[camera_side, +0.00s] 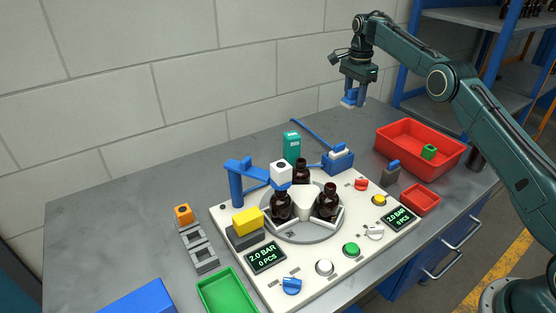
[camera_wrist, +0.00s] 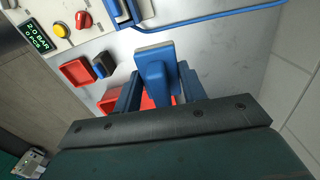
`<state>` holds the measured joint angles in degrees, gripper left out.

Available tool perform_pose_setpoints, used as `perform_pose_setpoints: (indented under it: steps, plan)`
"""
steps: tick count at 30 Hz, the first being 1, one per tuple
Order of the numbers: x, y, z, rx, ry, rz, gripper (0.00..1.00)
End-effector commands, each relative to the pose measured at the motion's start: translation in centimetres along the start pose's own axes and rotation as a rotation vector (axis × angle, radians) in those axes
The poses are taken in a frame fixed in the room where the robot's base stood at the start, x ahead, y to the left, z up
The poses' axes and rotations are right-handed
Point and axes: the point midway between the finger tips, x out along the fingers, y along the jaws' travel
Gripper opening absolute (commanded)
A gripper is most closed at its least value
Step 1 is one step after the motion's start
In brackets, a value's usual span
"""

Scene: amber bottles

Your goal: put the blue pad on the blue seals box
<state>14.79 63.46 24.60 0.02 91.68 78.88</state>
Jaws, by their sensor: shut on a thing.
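My gripper (camera_side: 353,97) is shut on a blue pad (camera_side: 349,101) with a pale grey underside, high above the back right of the bench. In the wrist view the blue pad (camera_wrist: 155,75) sits between the two fingers (camera_wrist: 158,92), clear of everything below. A blue box-like unit (camera_side: 338,163) with a white-and-blue top stands at the plate's back edge, lower and slightly left of my gripper. A larger plain blue box (camera_side: 140,298) is cut off at the front left. I cannot tell from any label which is the seals box.
A white plate (camera_side: 300,275) carries a turntable with brown bottles (camera_side: 281,207), knobs and displays. A blue post with an arm (camera_side: 237,183) and a teal box (camera_side: 292,147) stand up there. A red bin (camera_side: 405,160) holds a green piece. A green tray (camera_side: 225,295) lies in front.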

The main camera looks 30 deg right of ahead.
Motion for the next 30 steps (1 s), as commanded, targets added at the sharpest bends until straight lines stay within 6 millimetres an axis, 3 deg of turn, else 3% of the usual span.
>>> perform_pose_setpoints:
  steps: [14,21,30]
  plan:
    - [-0.9,-0.8,17.6,-0.386,0.0,-0.014,0.18]
    - [-0.6,0.6,26.7,-0.583,-0.001,-0.015,0.18]
    - [-0.2,3.5,36.2,-0.793,-0.003,-0.016,0.18]
